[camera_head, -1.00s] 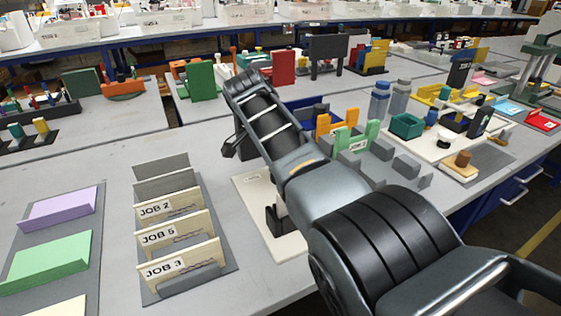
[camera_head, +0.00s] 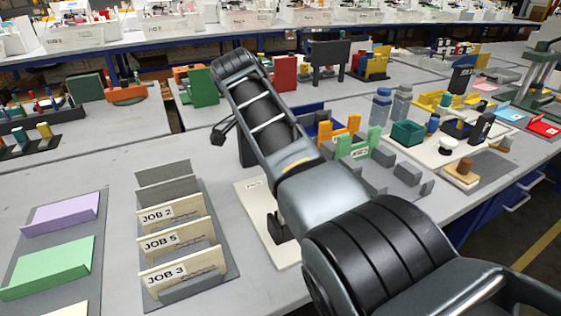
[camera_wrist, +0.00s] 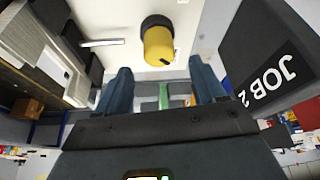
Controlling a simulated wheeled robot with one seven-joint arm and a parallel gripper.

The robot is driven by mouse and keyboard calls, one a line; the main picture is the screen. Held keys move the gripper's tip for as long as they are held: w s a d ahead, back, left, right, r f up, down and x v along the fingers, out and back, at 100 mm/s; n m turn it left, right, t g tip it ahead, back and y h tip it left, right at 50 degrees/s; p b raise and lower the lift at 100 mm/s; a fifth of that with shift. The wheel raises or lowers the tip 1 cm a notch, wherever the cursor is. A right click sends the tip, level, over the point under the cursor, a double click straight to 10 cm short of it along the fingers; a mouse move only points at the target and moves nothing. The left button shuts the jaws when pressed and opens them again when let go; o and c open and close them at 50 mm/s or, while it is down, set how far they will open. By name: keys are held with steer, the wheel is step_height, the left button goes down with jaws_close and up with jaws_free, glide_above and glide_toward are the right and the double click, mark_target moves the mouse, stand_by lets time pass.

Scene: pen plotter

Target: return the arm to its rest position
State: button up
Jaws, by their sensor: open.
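My arm reaches from the lower right over the grey table (camera_head: 120,160) in the head view. My gripper shows in the wrist view (camera_wrist: 160,88) with its two dark fingers apart and nothing between them. In the head view the gripper's end is mostly hidden behind my own arm. Beyond the fingers in the wrist view is a yellow cylinder with a dark collar (camera_wrist: 159,45) over a pale surface, apart from the fingers. A dark block labelled JOB 2 (camera_wrist: 270,65) stands at the right of that view.
A grey rack (camera_head: 222,265) holds cards labelled JOB 2, JOB 5 and JOB 3 left of my arm. Purple (camera_head: 60,214) and green (camera_head: 48,268) holders stand farther left.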

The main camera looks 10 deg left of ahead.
steer(key=shift+v, duration=1)
